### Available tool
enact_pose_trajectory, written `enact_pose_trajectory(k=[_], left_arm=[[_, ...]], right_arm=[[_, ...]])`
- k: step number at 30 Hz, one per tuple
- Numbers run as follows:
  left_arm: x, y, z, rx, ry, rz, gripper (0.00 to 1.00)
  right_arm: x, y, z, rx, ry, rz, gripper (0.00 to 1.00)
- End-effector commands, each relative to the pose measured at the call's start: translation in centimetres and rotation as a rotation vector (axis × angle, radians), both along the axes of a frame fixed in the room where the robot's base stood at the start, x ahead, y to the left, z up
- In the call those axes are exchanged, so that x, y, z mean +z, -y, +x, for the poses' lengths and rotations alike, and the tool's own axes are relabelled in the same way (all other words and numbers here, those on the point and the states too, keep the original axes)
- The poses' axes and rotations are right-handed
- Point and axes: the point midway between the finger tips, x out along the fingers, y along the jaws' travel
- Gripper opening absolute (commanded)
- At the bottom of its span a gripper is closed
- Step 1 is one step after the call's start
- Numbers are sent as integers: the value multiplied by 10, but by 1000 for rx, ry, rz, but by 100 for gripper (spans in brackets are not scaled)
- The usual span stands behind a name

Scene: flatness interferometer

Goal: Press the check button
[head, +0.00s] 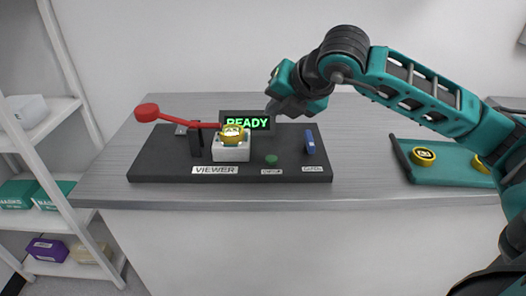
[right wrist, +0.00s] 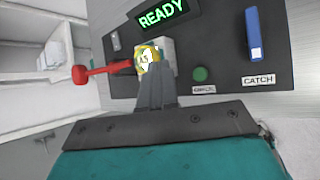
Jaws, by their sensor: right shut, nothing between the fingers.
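The check button is a small green round button (head: 271,159) on the black base plate, with a small label in front of it. It also shows in the right wrist view (right wrist: 201,74), right of my fingers. My right gripper (head: 277,109) is shut and empty, above the back of the plate near the display. Its closed fingers (right wrist: 156,88) show in the right wrist view, apart from the button. A yellow round piece (head: 232,135) sits on the white viewer block (head: 231,152). The display (head: 247,122) reads READY in green. My left gripper is not in view.
A red lever (head: 148,112) sticks out left of the viewer block. A blue catch (head: 309,142) stands right of the button. A teal tray (head: 450,176) with yellow pieces lies at the right on the grey table (head: 360,185). Shelves (head: 40,130) stand at the left.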

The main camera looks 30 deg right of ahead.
Motion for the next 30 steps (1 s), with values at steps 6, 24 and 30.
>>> enact_pose_trajectory(k=[6, 24, 30], left_arm=[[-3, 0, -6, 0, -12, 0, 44], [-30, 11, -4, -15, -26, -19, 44], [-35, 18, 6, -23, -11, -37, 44]], right_arm=[[0, 0, 0, 0, 0, 0, 0], [-61, 0, -1, 3, -1, 0, 0], [-82, -1, 0, 3, 1, 1, 0]])
